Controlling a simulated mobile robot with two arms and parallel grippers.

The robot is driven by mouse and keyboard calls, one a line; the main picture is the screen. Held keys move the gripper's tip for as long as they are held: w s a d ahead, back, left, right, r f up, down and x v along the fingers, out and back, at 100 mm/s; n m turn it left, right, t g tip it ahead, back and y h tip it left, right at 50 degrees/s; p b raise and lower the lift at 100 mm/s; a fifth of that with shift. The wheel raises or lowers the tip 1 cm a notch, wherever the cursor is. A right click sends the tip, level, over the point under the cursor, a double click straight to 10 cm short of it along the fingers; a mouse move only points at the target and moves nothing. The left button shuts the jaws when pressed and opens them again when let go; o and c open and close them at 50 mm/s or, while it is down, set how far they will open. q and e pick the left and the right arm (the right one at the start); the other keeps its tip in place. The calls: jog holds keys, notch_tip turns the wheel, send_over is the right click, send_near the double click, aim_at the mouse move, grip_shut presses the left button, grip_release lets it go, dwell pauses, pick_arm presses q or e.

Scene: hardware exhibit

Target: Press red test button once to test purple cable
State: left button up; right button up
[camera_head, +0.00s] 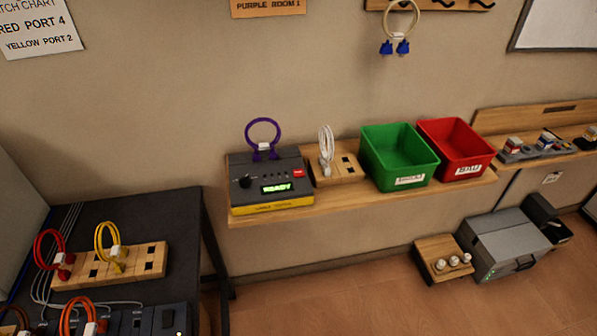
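The cable tester (271,183) is a dark grey box with a yellow front strip, standing on the left end of the wooden wall shelf. Its green display (277,188) reads "READY". The red test button (298,173) is on its top face at the right, and a dark knob (245,181) is at the left. The purple cable (263,124) stands in a loop at the back of the tester, its lower ends at the tester's rear edge; whether both are fully plugged in is too small to tell. Neither of my grippers is in view.
Right of the tester are a wooden block (346,170) with a white cable, a green bin (400,157) and a red bin (456,149). A dark table (140,220) at left holds red, yellow and orange cables. A beige cable (401,18) hangs above.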

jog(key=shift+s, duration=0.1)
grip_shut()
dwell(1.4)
